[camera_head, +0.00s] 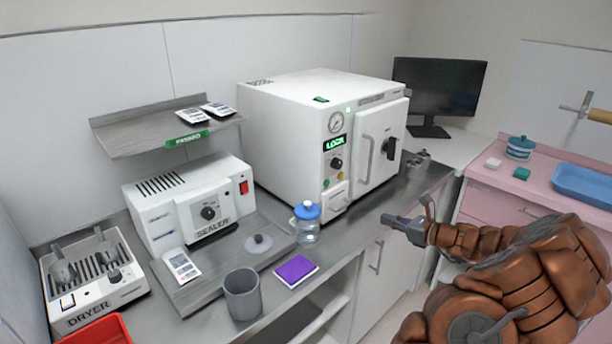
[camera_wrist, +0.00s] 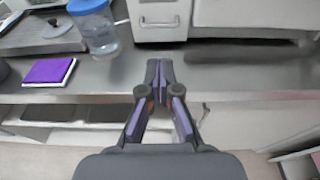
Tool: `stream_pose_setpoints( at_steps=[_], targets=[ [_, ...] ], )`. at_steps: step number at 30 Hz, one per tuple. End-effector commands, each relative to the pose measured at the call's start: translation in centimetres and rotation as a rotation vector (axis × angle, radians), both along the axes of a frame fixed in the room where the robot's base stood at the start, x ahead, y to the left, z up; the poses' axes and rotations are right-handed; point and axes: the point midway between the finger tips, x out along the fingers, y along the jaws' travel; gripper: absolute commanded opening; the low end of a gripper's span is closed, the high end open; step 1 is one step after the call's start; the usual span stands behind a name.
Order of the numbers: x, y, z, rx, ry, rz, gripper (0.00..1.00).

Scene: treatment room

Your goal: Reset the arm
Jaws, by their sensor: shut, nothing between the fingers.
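My arm reaches in from the lower right in the head view. My gripper (camera_head: 390,219) is near the front edge of the steel counter (camera_head: 375,203), in front of the white autoclave (camera_head: 290,130). In the wrist view, my gripper (camera_wrist: 159,72) has its fingertips together with nothing between them. The fingertips appear over the counter's front edge, below the autoclave's small front drawer (camera_wrist: 158,20).
A blue-lidded water jug (camera_head: 306,225), a purple pad (camera_head: 296,270) and a grey cup (camera_head: 242,294) stand left of my gripper. A sealer (camera_head: 190,205) and dryer (camera_head: 92,275) are farther left. A pink cabinet (camera_head: 490,204) with a blue tray (camera_head: 583,185) is at right.

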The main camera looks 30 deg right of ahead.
Motion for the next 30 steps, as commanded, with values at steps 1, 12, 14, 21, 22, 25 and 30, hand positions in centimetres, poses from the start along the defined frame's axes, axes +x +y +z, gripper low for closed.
stream_pose_setpoints(
  at_steps=[1,12,14,21,22,25,30],
  targets=[
    [0.0,0.0,0.0,0.000,0.000,0.000,0.00],
    [2.7,7.3,2.9,-0.122,-0.016,0.199,0.00],
    [3.4,10.7,4.1,-0.181,-0.025,0.291,0.00],
    [3.2,24.9,7.4,-0.442,-0.069,0.689,0.00],
    [2.8,26.5,7.6,-0.474,-0.074,0.738,0.00],
    [1.0,31.6,8.1,-0.582,-0.095,0.900,0.00],
    [-3.1,38.4,8.3,-0.765,-0.132,1.167,0.00]
  ],
)
